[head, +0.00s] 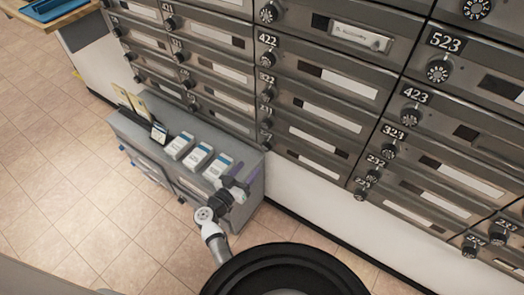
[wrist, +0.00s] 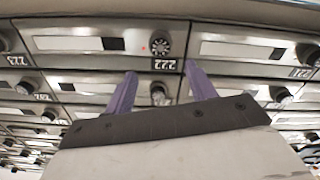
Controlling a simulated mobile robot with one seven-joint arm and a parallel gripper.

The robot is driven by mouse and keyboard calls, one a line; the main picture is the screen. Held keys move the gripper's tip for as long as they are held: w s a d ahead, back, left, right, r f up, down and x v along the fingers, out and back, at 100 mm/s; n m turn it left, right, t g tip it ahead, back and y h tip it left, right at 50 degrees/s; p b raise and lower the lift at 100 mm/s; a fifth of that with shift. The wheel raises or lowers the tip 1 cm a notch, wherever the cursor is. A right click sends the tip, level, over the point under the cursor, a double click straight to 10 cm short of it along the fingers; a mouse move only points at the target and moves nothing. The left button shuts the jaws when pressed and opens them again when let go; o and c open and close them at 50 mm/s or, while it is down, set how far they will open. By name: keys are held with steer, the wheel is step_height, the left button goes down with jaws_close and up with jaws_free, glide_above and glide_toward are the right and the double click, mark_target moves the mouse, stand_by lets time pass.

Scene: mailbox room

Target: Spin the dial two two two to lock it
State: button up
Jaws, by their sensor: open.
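The dial for box 222 (wrist: 159,45) is a round black knob with pale marks, beside its "222" label (wrist: 165,65). The wrist view shows the boxes upside down. A small red mark shows beside that dial. In the head view the 222 dial (head: 265,124) is small and seen at a slant; its setting is unreadable. My gripper (wrist: 160,69) has purple fingers spread apart, empty, with the 222 label between the tips in the picture. In the head view my gripper (head: 236,184) is over the grey cabinet, low and apart from the dial.
A grey cabinet (head: 152,162) with several white-and-blue boxes (head: 200,157) stands against the mailbox wall, under my arm. Other dials sit close around, such as the one on box 423 (head: 411,114). The tiled floor (head: 70,200) at left is clear.

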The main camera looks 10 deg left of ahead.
mark_target(264, 148)
steer(key=x, duration=1)
steer(key=shift+c, duration=0.3)
steer(key=c, duration=0.9)
